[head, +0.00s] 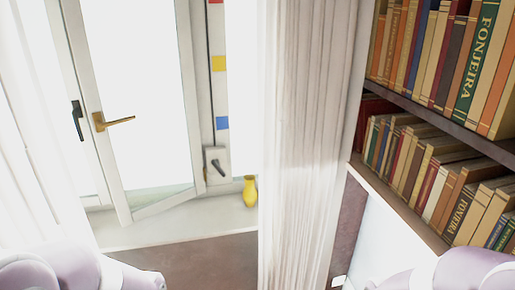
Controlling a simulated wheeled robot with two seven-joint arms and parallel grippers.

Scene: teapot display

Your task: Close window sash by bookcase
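The white window sash (84,85) with a bright glass pane stands ajar at left centre in the head view. Its bottom rail slants across the pale sill (185,222), with the lower left corner nearest me. A brass handle (112,121) sticks out to the right from its left stile. A dark handle (77,120) is on the white frame just left of it. The bookcase (440,115) stands at the right, beyond a curtain. Only my pale arm links show at the bottom left and bottom right corners. Both grippers are out of view.
A white pleated curtain (308,140) hangs between window and bookcase. Another sheer curtain (25,150) hangs at the left. A yellow vase (250,191) stands on the sill right of the sash. A small grey box with a dark lever (217,165) is behind it.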

